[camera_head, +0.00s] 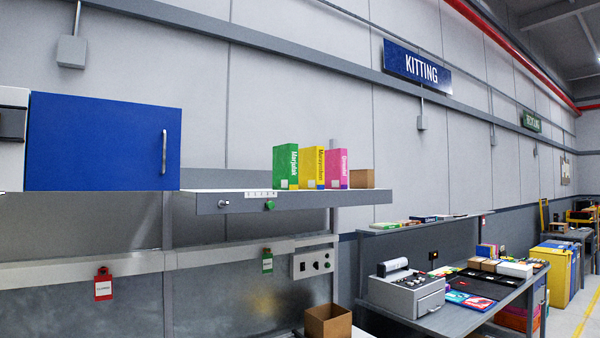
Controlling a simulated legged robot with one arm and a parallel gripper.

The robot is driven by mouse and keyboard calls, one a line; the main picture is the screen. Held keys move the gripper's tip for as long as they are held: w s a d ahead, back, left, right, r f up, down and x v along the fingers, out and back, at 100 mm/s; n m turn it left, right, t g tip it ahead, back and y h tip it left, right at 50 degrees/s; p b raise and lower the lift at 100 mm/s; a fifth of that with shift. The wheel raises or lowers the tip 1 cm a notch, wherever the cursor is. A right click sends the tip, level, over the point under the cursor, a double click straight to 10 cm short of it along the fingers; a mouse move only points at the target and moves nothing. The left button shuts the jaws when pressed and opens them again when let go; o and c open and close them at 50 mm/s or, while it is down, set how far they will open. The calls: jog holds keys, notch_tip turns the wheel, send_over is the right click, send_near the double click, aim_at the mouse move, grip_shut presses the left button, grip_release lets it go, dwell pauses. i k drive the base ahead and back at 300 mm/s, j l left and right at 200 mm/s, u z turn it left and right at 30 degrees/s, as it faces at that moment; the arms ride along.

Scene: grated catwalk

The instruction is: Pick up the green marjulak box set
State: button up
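The green box set (286,167) stands upright on a grey wall shelf (225,204), with "Marjulak"-like white lettering on its spine. It is the leftmost of three upright box sets. A yellow one (312,168) stands close at its right, and a pink one (337,169) stands right of that. My gripper does not show in the head view.
A small brown box (361,179) sits at the shelf's right end. A blue cabinet (104,142) with a vertical handle stands left. An open brown carton (328,321) is below. A workbench (470,312) with a grey machine (405,290) stands right. The shelf left of the green box is clear.

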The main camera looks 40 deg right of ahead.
aim_at(285, 156)
jog(key=i+z, duration=0.15)
jog(key=z, duration=0.25)
jog(key=i+z, duration=0.15)
jog(key=z, duration=0.25)
